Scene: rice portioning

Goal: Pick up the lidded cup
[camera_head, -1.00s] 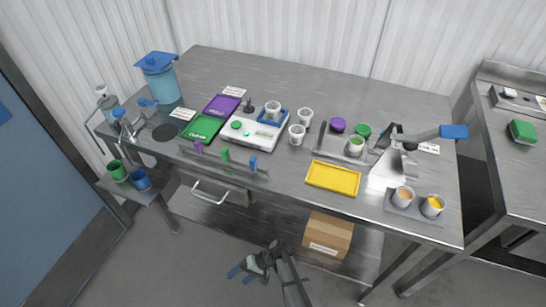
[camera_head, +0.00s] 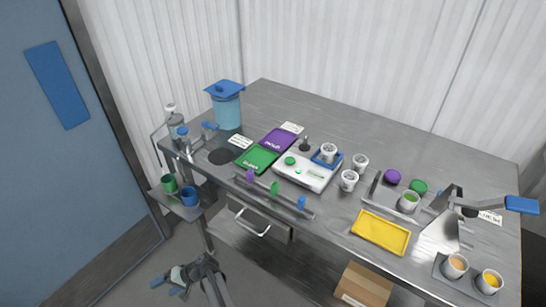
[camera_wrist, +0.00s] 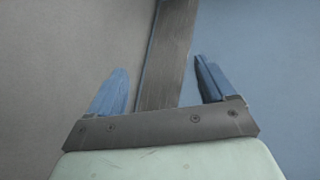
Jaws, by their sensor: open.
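A white cup with a green top (camera_head: 409,202), which looks like a lid, stands upright in a shallow metal tray (camera_head: 371,193) on the right half of the steel table. A purple disc (camera_head: 392,176) and a green disc (camera_head: 418,186) lie just behind it. My gripper (camera_head: 167,287) is low at the bottom left, in front of the table and far from the cup. In the wrist view my gripper (camera_wrist: 160,85) has its two blue fingers wide apart with nothing between them. The cup is not in the wrist view.
A yellow tray (camera_head: 381,232) lies in front of the cup, and a metal dispenser with a blue handle (camera_head: 521,205) stands to its right. Open white cups (camera_head: 349,180) and a scale (camera_head: 306,172) are to the left. A side shelf (camera_head: 181,208) and blue door are near my gripper.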

